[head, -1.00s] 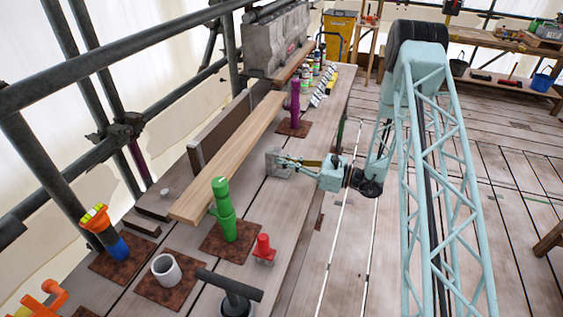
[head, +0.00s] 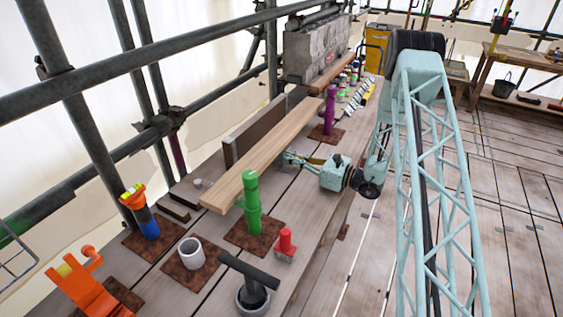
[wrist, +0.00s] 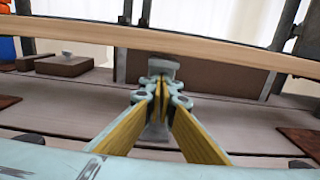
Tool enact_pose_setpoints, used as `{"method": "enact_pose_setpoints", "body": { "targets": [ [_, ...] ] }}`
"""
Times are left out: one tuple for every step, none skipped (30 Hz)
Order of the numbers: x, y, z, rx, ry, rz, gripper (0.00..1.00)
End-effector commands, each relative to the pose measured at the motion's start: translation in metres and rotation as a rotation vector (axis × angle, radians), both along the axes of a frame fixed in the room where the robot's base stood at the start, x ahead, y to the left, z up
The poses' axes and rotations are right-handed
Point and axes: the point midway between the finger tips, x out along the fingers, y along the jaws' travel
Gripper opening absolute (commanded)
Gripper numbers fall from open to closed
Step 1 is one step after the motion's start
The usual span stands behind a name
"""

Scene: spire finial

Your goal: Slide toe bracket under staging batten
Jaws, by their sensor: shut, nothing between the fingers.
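The staging batten (head: 262,157), a long pale plank, runs diagonally along the deck in the head view and crosses the upper part of the wrist view (wrist: 220,50). My gripper (wrist: 163,82) is shut and empty, low over the deck and pointing at the batten. In the head view its tips (head: 289,157) reach the batten's right edge. A grey metal piece, apparently the toe bracket (wrist: 164,65), shows just beyond the fingertips, below the batten; the fingers hide part of it. Whether they touch it I cannot tell.
A dark upright board (head: 255,131) stands behind the batten. A green post (head: 252,200), a red fitting (head: 286,243) and a white ring (head: 190,252) stand near the batten's front end. A purple post (head: 329,112) stands farther back. Scaffold tubes line the left.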

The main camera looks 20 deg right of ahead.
Motion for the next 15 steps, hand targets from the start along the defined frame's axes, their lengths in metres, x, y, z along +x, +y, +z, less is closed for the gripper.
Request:
{"method": "enact_pose_setpoints", "body": {
  "targets": [
    [0.0016, -0.0046, 0.0000, -0.001, -0.001, -0.008, 0.00],
    [0.0023, -0.0066, 0.0000, -0.001, -0.001, -0.011, 0.00],
    [0.0031, -0.0085, 0.0001, -0.001, -0.001, -0.015, 0.00],
    [0.0034, -0.0094, 0.0001, 0.000, 0.000, -0.016, 0.00],
    [0.0037, -0.0102, 0.0001, 0.000, 0.000, -0.018, 0.00],
    [0.0038, -0.0106, 0.0002, 0.000, 0.000, -0.018, 0.00],
    [0.0038, -0.0106, 0.0002, 0.000, 0.000, -0.019, 0.00],
    [0.0039, -0.0105, 0.0002, 0.000, 0.000, -0.018, 0.00],
    [0.0037, -0.0104, 0.0002, 0.000, 0.000, -0.018, 0.00],
    [0.0038, -0.0103, 0.0002, 0.000, 0.000, -0.018, 0.00],
    [0.0037, -0.0102, 0.0002, 0.000, 0.000, -0.018, 0.00],
    [0.0037, -0.0102, 0.0002, 0.000, 0.000, -0.018, 0.00],
    [0.0037, -0.0101, 0.0002, 0.000, 0.000, -0.018, 0.00],
    [0.0037, -0.0101, 0.0001, 0.000, 0.000, -0.018, 0.00],
    [0.0037, -0.0102, 0.0002, 0.000, 0.000, -0.018, 0.00]
  ]
}}
